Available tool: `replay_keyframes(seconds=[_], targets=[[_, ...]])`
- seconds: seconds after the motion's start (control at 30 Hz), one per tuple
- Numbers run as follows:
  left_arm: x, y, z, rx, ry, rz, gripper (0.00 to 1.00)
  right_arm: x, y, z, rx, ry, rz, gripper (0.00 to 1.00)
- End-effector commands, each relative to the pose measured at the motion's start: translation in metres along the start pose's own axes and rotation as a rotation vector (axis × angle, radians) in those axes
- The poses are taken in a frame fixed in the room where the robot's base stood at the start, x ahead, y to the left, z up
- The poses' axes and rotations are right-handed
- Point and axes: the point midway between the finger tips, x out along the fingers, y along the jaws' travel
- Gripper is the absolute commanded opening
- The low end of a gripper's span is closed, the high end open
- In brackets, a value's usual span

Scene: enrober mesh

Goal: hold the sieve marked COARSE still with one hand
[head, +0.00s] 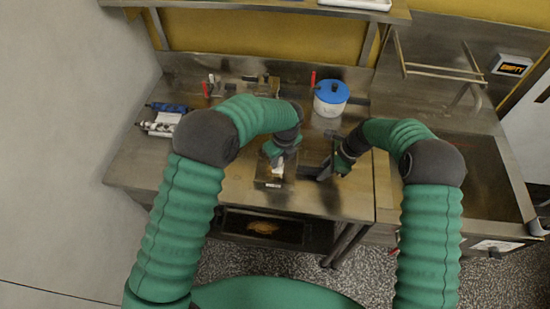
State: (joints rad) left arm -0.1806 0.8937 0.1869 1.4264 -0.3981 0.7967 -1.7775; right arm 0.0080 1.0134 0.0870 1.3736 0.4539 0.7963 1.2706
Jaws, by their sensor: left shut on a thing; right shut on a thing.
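A small rectangular framed piece (262,182) lies on the steel table below my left gripper, with a light strip along its near edge. It may be the sieve, but I cannot read COARSE on it. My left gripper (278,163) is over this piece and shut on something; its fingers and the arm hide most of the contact. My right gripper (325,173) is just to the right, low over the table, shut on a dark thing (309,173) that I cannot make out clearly.
A white pot with a blue lid (331,92) stands behind my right gripper. A sink (478,180) is at right. A lower shelf (262,228) holds a dark tray.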

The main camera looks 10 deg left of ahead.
Motion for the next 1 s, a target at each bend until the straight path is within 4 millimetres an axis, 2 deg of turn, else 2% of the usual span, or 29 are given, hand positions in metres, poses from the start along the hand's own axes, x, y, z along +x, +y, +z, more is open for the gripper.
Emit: replay_keyframes(seconds=[0.23, 1.0], targets=[[0.000, -0.008, -0.009, 0.001, 0.001, 0.000, 0.00, 0.000, 0.000, 0.000, -0.001, 0.000, 0.000, 0.00], [0.005, 0.021, 0.020, 0.000, 0.001, 0.002, 0.00, 0.000, 0.000, 0.000, 0.000, 0.000, 0.000, 0.00]])
